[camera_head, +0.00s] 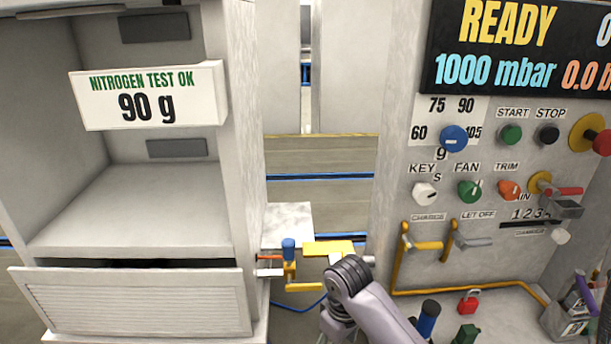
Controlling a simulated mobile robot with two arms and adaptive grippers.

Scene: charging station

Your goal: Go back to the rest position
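Part of one of my arms (372,310) shows at the bottom centre, with a dark ribbed joint at its upper end. It bends back down toward the bottom edge in front of the gap between the cabinet and the panel. No gripper fingers show, so I cannot tell what either gripper holds. The arm overlaps the area near the yellow and blue fittings (289,262); I cannot tell whether it touches anything.
At left is an open cabinet (130,207) with a "NITROGEN TEST OK 90 g" sign (150,95). At right is a control panel (480,222) with knobs and a "READY, 1000 mbar" display (520,52). A red padlock (468,303) and a bin (572,312) sit below it.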

